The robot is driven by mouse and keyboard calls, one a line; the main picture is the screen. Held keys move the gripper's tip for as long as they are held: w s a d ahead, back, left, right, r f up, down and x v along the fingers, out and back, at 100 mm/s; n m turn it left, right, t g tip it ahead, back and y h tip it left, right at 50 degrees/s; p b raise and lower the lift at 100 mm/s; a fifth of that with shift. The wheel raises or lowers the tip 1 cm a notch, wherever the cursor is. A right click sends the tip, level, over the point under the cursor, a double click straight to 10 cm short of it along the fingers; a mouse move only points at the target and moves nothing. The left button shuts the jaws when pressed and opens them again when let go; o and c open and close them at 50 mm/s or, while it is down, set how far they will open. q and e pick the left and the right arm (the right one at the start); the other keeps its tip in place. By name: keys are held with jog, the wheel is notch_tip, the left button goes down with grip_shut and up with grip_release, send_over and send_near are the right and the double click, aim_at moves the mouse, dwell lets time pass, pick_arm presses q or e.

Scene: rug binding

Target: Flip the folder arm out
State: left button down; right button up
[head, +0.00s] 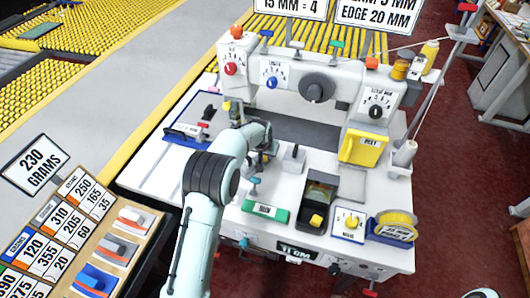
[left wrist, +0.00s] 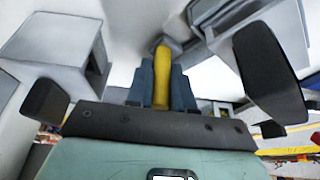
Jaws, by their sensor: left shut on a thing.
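My left gripper (head: 266,146) is over the middle of the white sewing machine table, just below the machine's dark bed. In the left wrist view, its blue finger pads (left wrist: 162,88) are shut on a yellow bar-like handle (left wrist: 162,68). The handle runs up between the pads to a pale fitting. I take it for the folder arm's handle; the rest of the arm cannot be made out. In the head view my wrist hides the handle.
The white machine head (head: 310,88) stands behind my gripper, with a yellow box (head: 362,147) at its right. A green block (head: 265,211), a black bin (head: 317,200) and a yellow tape roll (head: 396,225) sit along the front. A sample board (head: 112,243) is at lower left.

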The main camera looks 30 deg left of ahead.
pick_arm(q)
jog(key=c, duration=1.1)
grip_release()
jog(key=shift+w+d, duration=0.1)
jog(key=shift+o, duration=0.2)
jog(key=shift+r, duration=0.1)
jog(key=a+v, duration=0.1)
jog(key=v, duration=1.2)
jog(key=shift+d+b, duration=0.3)
jog(key=shift+d, duration=0.2)
jog(key=shift+r, duration=0.1)
